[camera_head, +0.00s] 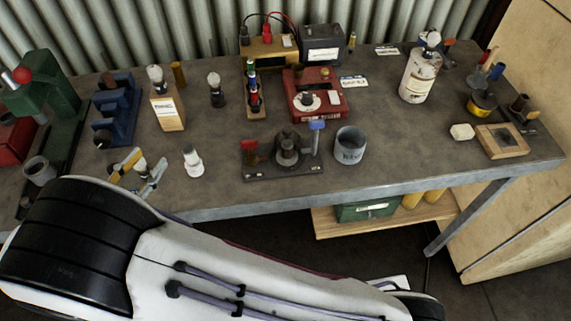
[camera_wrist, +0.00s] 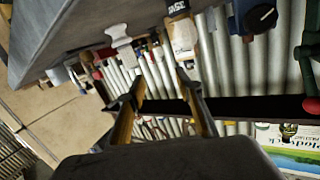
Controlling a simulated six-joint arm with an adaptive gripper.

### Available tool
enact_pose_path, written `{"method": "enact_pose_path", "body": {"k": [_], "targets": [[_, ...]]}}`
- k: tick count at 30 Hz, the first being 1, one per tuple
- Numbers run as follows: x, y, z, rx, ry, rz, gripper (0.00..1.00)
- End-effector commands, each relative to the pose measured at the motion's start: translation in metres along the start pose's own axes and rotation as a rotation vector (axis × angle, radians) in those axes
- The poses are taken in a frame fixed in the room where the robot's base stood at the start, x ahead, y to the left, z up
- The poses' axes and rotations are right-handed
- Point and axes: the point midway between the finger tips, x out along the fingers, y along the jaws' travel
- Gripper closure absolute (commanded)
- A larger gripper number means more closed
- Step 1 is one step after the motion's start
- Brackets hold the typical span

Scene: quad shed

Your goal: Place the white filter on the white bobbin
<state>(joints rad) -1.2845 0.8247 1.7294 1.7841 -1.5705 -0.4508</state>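A small white stepped piece (camera_head: 193,163) stands upright and alone on the bench, right of my gripper (camera_head: 146,172). In the wrist view this white piece (camera_wrist: 121,40) appears upside down, beyond and left of the fingertips. A pale rounded top (camera_head: 156,75) sits on the labelled wooden block (camera_head: 169,113); it also shows in the wrist view (camera_wrist: 183,36). Similar pale tops show on a dark stand (camera_head: 214,80) and on the white bottle (camera_head: 433,39). I cannot tell which is the filter or the bobbin. My gripper (camera_wrist: 160,80) is open and empty, its fingers apart.
A dark fixture with a red and a blue knob (camera_head: 285,170) and a grey cup (camera_head: 350,145) stand right of the white piece. A blue stand (camera_head: 122,105) and green press (camera_head: 48,95) are left. A white block (camera_head: 462,132) lies right. The bench's front strip is mostly clear.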

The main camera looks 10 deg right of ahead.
Motion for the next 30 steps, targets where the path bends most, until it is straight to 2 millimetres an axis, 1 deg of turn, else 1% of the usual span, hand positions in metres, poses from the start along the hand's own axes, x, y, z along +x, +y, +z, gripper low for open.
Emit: {"method": "enact_pose_path", "body": {"k": [1, 6, 12, 16, 20, 23, 26, 30], "targets": [[0.014, -0.007, -0.011, 0.031, -0.025, -0.022, 0.65], [0.051, -0.032, -0.039, 0.114, -0.112, -0.125, 0.65], [0.087, -0.053, -0.077, 0.192, -0.200, -0.250, 0.65], [0.105, -0.060, -0.104, 0.228, -0.249, -0.331, 0.65], [0.119, -0.061, -0.130, 0.252, -0.294, -0.408, 0.65], [0.127, -0.059, -0.149, 0.262, -0.326, -0.465, 0.65], [0.133, -0.053, -0.168, 0.265, -0.356, -0.520, 0.65], [0.137, -0.039, -0.190, 0.255, -0.398, -0.590, 0.65]]}}
